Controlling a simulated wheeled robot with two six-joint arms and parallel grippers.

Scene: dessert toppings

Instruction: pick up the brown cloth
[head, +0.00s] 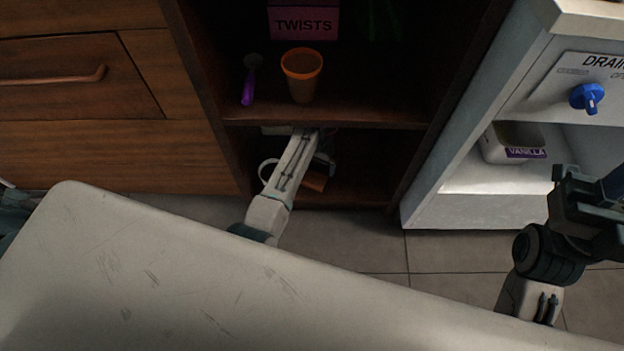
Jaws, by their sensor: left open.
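My left arm reaches into the dark lower shelf of the brown cabinet. My left gripper (322,166) is open under the upper board, mostly hidden by my arm and shadow. A small brown piece (316,182) shows just below the gripper on the lower shelf; it may be the brown cloth, but its shape is unclear. I cannot tell if the gripper touches it. My right arm's dark end (585,205) is at the right edge, in front of the white unit; its fingertips cannot be made out.
An orange cup (302,75), a purple-handled tool (250,82) and a pink TWISTS box (303,22) stand on the upper shelf (350,115). A white ring-like thing (265,172) is left of my arm below. A VANILLA tub (513,143) sits in the white unit (470,180).

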